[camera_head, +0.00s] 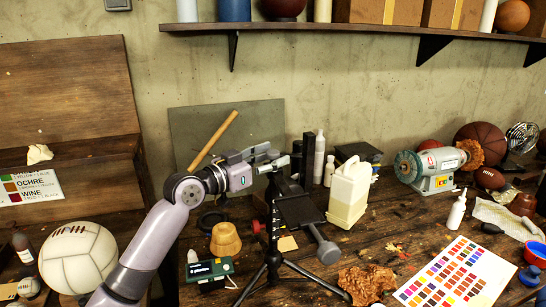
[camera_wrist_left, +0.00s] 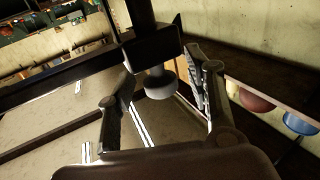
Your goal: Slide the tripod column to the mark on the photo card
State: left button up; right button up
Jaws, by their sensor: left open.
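The black tripod (camera_head: 272,225) stands on the workbench with its legs spread. A dark plate and arm with a round grey knob (camera_head: 328,251) reach out to its right. My left gripper (camera_head: 268,158) is open at the top of the tripod column. In the left wrist view the dark column with a round grey end (camera_wrist_left: 160,83) shows between the open fingers (camera_wrist_left: 160,72); I cannot tell whether they touch it. A small tan card (camera_head: 287,243) lies behind the tripod. I cannot make out a mark, or tell which card is the photo card. My right gripper is out of view.
A brown lump (camera_head: 366,283) and color chart (camera_head: 457,277) lie at right. A shelf (camera_head: 350,30) runs above.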

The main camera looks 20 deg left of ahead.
pick_arm(q)
jog(key=v, duration=1.1)
jog(key=shift+s, duration=0.1)
